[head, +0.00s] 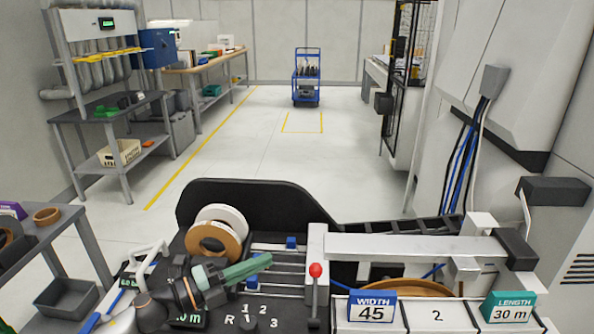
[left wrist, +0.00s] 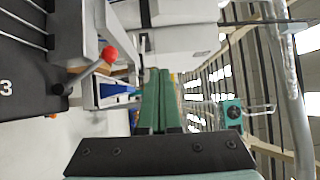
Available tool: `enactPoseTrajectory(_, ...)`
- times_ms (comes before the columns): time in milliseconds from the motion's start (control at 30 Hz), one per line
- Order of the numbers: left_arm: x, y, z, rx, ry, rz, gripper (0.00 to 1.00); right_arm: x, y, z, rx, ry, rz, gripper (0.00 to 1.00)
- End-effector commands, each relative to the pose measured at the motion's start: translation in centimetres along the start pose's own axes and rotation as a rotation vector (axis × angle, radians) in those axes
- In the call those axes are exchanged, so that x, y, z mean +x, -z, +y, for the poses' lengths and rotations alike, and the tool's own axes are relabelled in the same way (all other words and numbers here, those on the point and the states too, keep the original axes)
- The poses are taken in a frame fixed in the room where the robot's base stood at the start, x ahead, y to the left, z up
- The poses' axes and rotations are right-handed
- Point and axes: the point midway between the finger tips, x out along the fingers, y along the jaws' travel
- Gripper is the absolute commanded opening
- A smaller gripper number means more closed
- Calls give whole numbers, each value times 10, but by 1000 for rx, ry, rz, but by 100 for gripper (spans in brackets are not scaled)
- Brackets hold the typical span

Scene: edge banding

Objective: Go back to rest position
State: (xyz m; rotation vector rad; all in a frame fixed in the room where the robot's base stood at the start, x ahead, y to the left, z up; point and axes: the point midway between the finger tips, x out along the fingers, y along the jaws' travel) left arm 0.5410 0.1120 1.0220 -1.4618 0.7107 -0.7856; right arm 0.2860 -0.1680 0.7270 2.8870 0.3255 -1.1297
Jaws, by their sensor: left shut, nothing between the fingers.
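My left gripper (head: 262,260) reaches in from the lower left over the dark machine bed. Its green fingers lie together with nothing between them. In the left wrist view the closed fingers (left wrist: 158,98) point away from the camera, near a lever with a red knob (left wrist: 109,54). In the head view the red-knobbed lever (head: 316,270) stands a little right of the fingertips. My right gripper is in neither view.
White and brown rolls (head: 207,241) stand on the machine behind my left gripper. Signs read WIDTH 45 (head: 371,310) and LENGTH 30 m (head: 509,309). A grey side table (head: 50,240) is at left. A blue cart (head: 307,75) stands far back. The floor between is open.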

Motion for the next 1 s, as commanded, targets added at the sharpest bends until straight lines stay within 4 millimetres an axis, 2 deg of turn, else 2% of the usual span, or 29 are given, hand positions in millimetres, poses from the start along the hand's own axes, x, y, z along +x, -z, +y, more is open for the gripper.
enactPoseTrajectory(167, -7, 18, 36, -298, 69, -140, 0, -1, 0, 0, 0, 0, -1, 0)
enactPoseTrajectory(367, -44, 37, 105, -769, 114, -427, 0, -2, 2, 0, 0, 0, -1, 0)
enactPoseTrajectory(467, -74, 54, 148, -1002, 105, -590, 0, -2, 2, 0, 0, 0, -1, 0)
enactPoseTrajectory(567, -109, 79, 192, -1227, 83, -757, 0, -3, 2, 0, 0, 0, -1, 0)
enactPoseTrajectory(700, -159, 122, 242, -1490, 37, -971, 0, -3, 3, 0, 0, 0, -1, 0)
enactPoseTrajectory(833, -191, 157, 268, -1646, 0, -1105, 0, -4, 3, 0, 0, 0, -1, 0)
enactPoseTrajectory(1000, -207, 175, 279, -1722, -19, -1172, 0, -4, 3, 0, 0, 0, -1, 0)
